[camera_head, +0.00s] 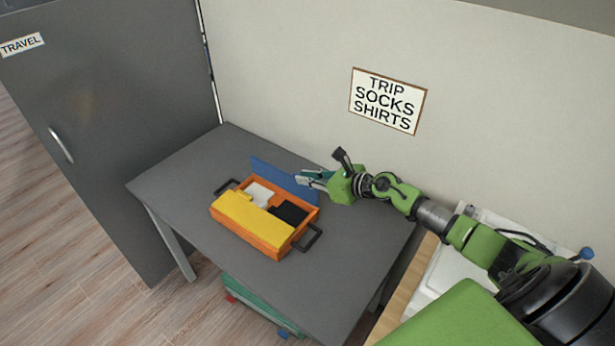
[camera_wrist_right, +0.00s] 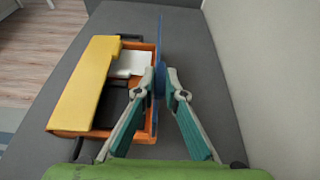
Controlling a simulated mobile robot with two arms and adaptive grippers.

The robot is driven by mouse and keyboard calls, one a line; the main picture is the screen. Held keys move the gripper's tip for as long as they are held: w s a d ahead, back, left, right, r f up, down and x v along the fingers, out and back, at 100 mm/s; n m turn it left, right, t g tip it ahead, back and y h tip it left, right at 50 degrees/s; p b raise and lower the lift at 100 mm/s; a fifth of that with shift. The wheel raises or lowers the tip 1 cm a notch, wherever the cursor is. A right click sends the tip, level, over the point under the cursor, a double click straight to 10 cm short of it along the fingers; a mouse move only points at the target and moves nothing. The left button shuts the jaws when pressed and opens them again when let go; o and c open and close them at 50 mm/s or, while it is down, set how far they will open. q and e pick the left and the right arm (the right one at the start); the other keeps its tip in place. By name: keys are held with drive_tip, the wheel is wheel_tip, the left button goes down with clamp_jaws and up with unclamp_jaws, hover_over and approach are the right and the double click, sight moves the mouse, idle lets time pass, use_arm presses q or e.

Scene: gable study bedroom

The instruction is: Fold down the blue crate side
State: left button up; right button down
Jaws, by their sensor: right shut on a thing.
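The orange crate (camera_head: 258,240) sits on the grey table with a yellow side (camera_head: 246,215) folded over the top on its near side. The blue side (camera_head: 284,182) stands up along the crate's far edge, toward the wall. In the right wrist view the blue side (camera_wrist_right: 160,50) shows edge-on as a thin upright panel. My right gripper (camera_head: 300,178) is at the right end of the blue side, and in the wrist view its fingertips (camera_wrist_right: 162,92) are shut on the panel's edge. White and black items lie inside the crate. My left gripper is not in view.
The grey table (camera_head: 340,270) has free room around the crate. A wall with a sign (camera_head: 388,100) rises behind it. A grey cabinet (camera_head: 110,130) stands at the left. Green and other coloured things (camera_head: 260,305) lie below the table. A white item (camera_head: 440,272) is at the right.

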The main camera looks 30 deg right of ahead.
drive_tip(key=shift+s+a+f+n+t+h+p, duration=0.2)
drive_tip(key=shift+s+a+n+t+h+p, duration=0.2)
drive_tip(key=shift+a+n+p, duration=0.85)
drive_tip(key=shift+s+a+f+n+t+h+p, duration=0.2)
drive_tip(key=shift+s+a+n+h+p, duration=0.25)
drive_tip(key=shift+p, duration=1.55)
drive_tip(key=shift+s+a+f+n+t+h+p, duration=0.25)
drive_tip(key=shift+a+n+h+p, duration=0.5)
drive_tip(key=shift+p, duration=0.9)
drive_tip(key=shift+a+y, duration=0.2)
drive_tip(key=shift+y, duration=0.1)
drive_tip(key=c, duration=2.1)
unclamp_jaws()
